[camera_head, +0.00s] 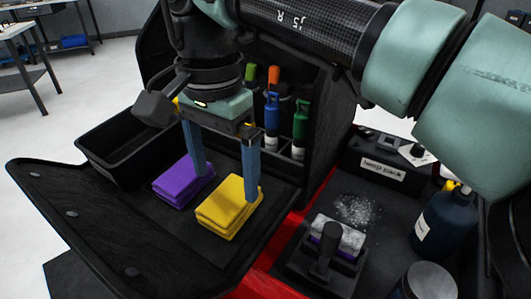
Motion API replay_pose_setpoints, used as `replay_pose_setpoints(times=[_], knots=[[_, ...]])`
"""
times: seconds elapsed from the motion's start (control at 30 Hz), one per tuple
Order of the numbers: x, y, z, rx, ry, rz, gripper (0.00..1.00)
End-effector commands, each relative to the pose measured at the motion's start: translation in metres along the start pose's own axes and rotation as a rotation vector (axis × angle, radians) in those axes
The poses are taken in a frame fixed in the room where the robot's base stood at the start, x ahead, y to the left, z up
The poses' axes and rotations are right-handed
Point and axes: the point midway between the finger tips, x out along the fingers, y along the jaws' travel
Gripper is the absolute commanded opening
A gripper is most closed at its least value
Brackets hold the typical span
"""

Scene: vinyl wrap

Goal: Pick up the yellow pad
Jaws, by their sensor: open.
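The yellow pad (226,210) is a folded stack lying on the black tray (130,225), right of the purple pad. My gripper (223,182) points down above the tray with its two blue fingers spread apart. Its right finger overlaps the yellow pad's right back part in the picture. Nothing is held. Whether either finger touches a pad cannot be told.
The purple pad (181,183) lies close on the left. A black bin (127,147) stands behind it. Bottles, including a blue one (271,119) and a green one (300,123), stand in the caddy at the back. A black-handled block (335,242) and a dark bottle (441,222) are at right.

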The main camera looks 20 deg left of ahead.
Motion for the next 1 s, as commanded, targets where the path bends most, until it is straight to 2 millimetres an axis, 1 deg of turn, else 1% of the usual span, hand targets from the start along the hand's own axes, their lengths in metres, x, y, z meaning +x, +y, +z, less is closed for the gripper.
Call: replay_pose_setpoints(times=[0.33, 0.4, 0.6, 0.67, 0.7, 0.87, 1.0], knots=[[0.047, 0.003, -0.002, -0.001, -0.002, 0.000, 1.00], [0.051, 0.003, -0.002, -0.001, -0.001, -0.001, 1.00], [0.050, 0.003, -0.002, 0.000, 0.000, -0.001, 1.00], [0.050, 0.003, -0.002, 0.000, 0.000, -0.001, 0.91], [0.050, 0.003, -0.002, 0.000, 0.000, -0.001, 0.84], [0.050, 0.003, -0.002, 0.000, 0.000, -0.001, 0.55], [0.050, 0.003, -0.002, 0.000, 0.000, -0.001, 0.30]])
